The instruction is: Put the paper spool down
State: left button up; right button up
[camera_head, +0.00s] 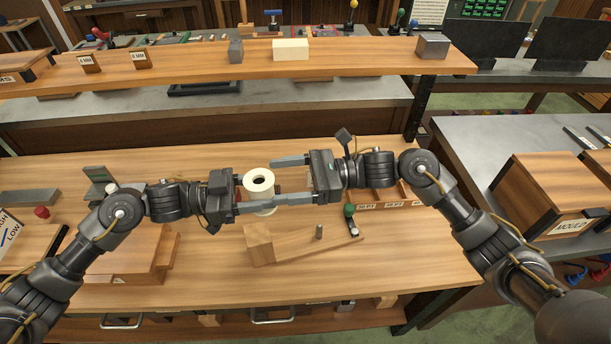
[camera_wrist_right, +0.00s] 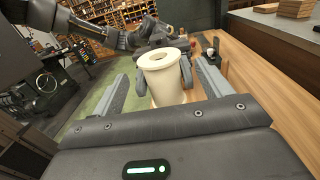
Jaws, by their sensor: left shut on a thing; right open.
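The paper spool (camera_head: 258,188) is a cream cylinder with a dark central hole, upright above the workbench. My left gripper (camera_head: 240,193) is shut on it from the left side. My right gripper (camera_head: 262,183) is open, its two long grey fingers reaching left on either side of the spool. In the right wrist view the spool (camera_wrist_right: 165,82) stands between the open right fingers (camera_wrist_right: 163,88), with visible gaps on both sides. My left gripper shows behind it there, its fingers partly hidden by the spool.
Labelled wooden bins (camera_head: 390,196) stand to the right. A raised shelf (camera_head: 200,66) runs behind. Bare bench (camera_head: 400,265) lies at front right.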

aim_at(253, 183)
jog(key=a, duration=0.7)
jog(key=shift+s, duration=0.25)
jog(key=c, duration=1)
pick_arm(q)
jog(key=o, duration=0.7)
jog(key=shift+c, duration=0.2)
pick_arm(e)
jog(key=shift+c, duration=1.2)
pick_arm(q)
jog(key=o, duration=0.5)
jog(key=a, duration=1.2)
jog(key=shift+s, duration=0.4)
